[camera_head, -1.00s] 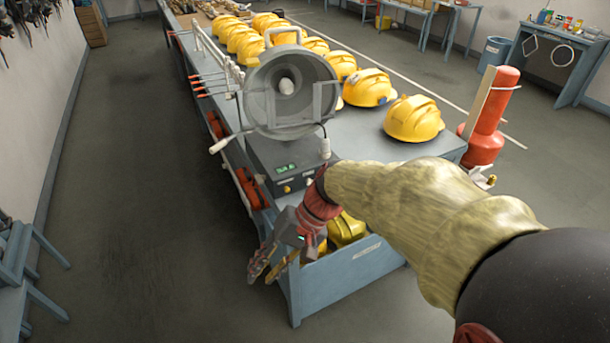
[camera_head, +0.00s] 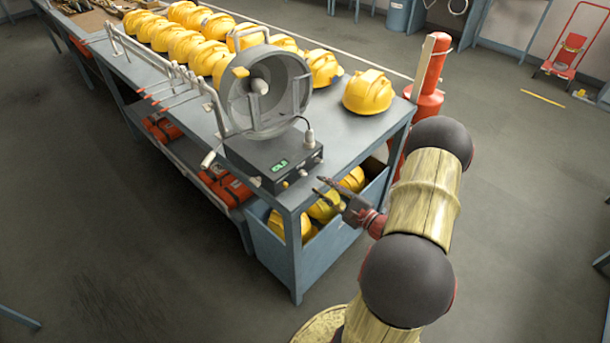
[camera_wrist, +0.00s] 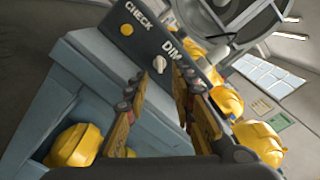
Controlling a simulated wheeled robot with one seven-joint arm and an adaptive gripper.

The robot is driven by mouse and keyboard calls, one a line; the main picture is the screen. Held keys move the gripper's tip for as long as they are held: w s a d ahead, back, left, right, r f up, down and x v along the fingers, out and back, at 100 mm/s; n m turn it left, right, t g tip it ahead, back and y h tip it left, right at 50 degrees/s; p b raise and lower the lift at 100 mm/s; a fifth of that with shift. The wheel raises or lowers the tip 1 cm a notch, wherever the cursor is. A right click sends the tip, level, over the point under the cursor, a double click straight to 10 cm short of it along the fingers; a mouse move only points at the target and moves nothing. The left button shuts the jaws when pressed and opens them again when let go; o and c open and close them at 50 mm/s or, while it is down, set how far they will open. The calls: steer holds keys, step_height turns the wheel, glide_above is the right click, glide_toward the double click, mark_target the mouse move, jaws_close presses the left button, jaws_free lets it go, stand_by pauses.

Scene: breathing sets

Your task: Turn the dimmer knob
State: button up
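A dark control box (camera_head: 272,160) with a lit green display stands on the near corner of the workbench. In the wrist view its face shows a pale dimmer knob (camera_wrist: 159,64) beside the partly hidden letters "DIM", and a yellow button (camera_wrist: 126,30) beside "CHECK". In the head view the dimmer knob (camera_head: 303,172) is small on the front face. My gripper (camera_head: 320,187) is in front of that face, to the right of the knob in the head view. In the wrist view my gripper (camera_wrist: 158,78) is open and empty, with the knob between and beyond its fingertips, apart from them.
A large round grey lamp (camera_head: 264,90) stands on the box. Yellow helmets (camera_head: 368,92) line the bench top (camera_head: 345,135). A blue bin (camera_head: 330,243) with more helmets sits below the box. A red cylinder (camera_head: 425,95) stands right of the bench. Floor in front is clear.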

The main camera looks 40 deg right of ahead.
mark_target(305, 175)
steer(key=w, duration=0.7)
steer(key=shift+a, duration=0.35)
steer(key=shift+c, duration=0.4)
jaws_close()
